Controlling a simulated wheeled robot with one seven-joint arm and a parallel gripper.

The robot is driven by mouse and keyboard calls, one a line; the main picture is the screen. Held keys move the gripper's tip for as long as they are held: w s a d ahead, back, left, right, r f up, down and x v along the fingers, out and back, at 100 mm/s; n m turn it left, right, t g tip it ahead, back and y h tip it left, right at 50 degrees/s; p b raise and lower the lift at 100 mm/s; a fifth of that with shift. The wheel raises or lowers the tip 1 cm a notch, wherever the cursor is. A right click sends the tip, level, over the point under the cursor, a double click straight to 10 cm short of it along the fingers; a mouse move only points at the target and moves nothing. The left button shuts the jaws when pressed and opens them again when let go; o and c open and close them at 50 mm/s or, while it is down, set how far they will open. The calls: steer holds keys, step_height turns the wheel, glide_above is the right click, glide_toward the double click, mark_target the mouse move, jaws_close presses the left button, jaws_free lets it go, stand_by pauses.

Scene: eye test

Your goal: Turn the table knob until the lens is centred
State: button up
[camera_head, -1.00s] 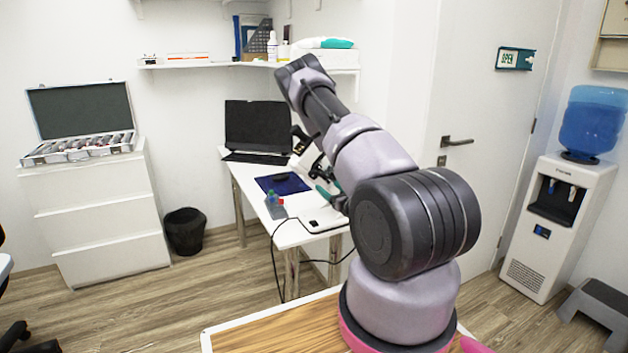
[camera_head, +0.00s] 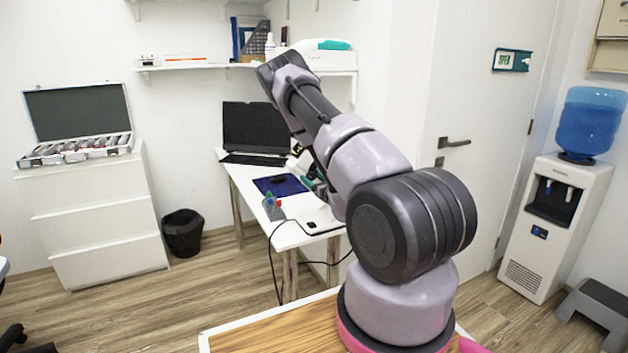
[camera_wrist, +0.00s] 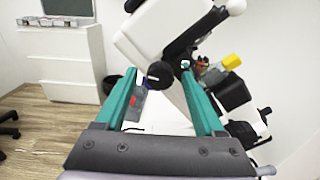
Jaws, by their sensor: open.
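My gripper (camera_wrist: 158,78) is open, its two teal fingers pointing away from the wrist camera. A round black knob (camera_wrist: 160,73) shows between the fingertips, on the underside of a white and black instrument (camera_wrist: 165,32). I cannot tell whether the fingers touch the knob. The lens cannot be made out in either view. In the head view my arm hides much of the instrument and most of my gripper; a bit of teal shows beside the arm above the white desk (camera_head: 292,234).
A cable hangs from the desk front. White drawers (camera_head: 95,220) with an open case (camera_head: 78,120) and a black bin (camera_head: 183,232) stand left. A water dispenser (camera_head: 560,225) stands right.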

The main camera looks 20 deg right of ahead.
jaws_close()
steer(key=shift+d+m, duration=0.15)
steer(key=shift+m, duration=0.85)
jaws_free()
steer(key=shift+s, duration=0.1)
steer(key=s, duration=1)
steer(key=shift+s, duration=0.35)
